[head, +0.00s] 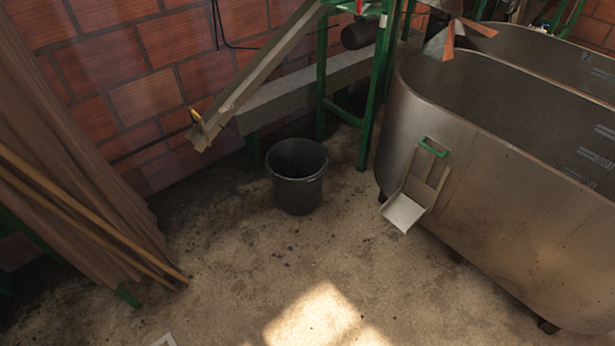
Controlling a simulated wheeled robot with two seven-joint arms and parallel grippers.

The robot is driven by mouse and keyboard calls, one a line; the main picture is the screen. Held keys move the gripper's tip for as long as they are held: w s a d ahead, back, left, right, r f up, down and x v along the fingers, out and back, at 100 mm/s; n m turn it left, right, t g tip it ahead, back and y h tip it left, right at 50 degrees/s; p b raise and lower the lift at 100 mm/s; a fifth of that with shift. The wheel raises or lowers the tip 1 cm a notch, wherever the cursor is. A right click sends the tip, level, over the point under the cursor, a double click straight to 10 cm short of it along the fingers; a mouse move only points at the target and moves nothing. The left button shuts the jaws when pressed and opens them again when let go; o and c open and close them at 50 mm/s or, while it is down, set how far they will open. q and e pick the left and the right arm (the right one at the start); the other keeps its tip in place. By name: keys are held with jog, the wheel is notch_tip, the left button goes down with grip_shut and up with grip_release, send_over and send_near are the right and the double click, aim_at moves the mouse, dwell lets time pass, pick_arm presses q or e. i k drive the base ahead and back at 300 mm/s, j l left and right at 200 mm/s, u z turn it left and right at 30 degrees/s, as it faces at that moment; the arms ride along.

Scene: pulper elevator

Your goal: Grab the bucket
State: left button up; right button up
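A dark grey bucket (297,192) stands upright on the concrete floor near the middle of the head view. Its open rim faces up and its inside looks dark and empty. The lower end of a sloping metal chute is above and to the left of it. Neither of my grippers is clearly visible in the head view, and nothing is touching the bucket.
A large steel vat (480,190) with a small green-handled chute (415,190) stands at right. A green frame (371,110) and the sloping metal chute (255,80) are behind the bucket. A brown cloth (65,150) and wooden poles (90,222) are at left. The floor in front is clear.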

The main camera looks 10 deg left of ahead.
aim_at(297, 165)
jog(key=i+l+u, duration=0.35)
jog(key=i+l, duration=0.4)
jog(key=i, duration=0.15)
